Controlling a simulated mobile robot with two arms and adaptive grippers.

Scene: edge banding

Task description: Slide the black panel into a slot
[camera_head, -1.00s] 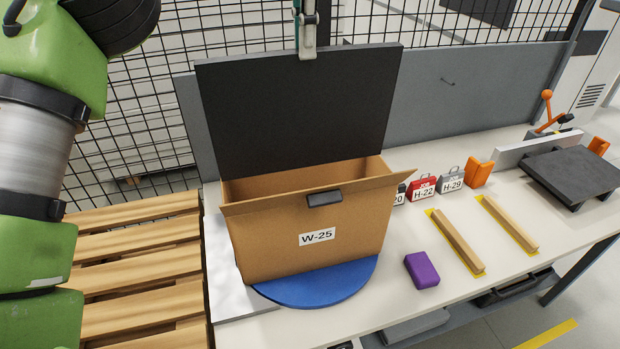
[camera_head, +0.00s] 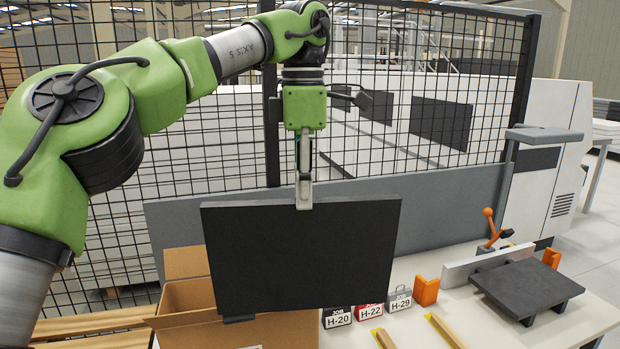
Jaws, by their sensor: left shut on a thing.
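The black panel (camera_head: 302,258) hangs upright in the head view, its broad face toward me. My left gripper (camera_head: 304,195) comes down from above and is shut on the middle of its top edge. The panel hides part of the open cardboard box (camera_head: 185,297) behind and below it. Its lower edge shows above the box's front rim, and no part of it is seen inside the box. My right gripper is not in view. I cannot make out a slot in this view.
Small job tags (camera_head: 369,315) stand right of the box. An orange block (camera_head: 426,291), a dark slab (camera_head: 528,289) and an orange-handled clamp (camera_head: 489,229) are farther right. Wooden strips (camera_head: 445,331) lie in front. A grey panel (camera_head: 450,208) and mesh fence (camera_head: 215,150) stand behind.

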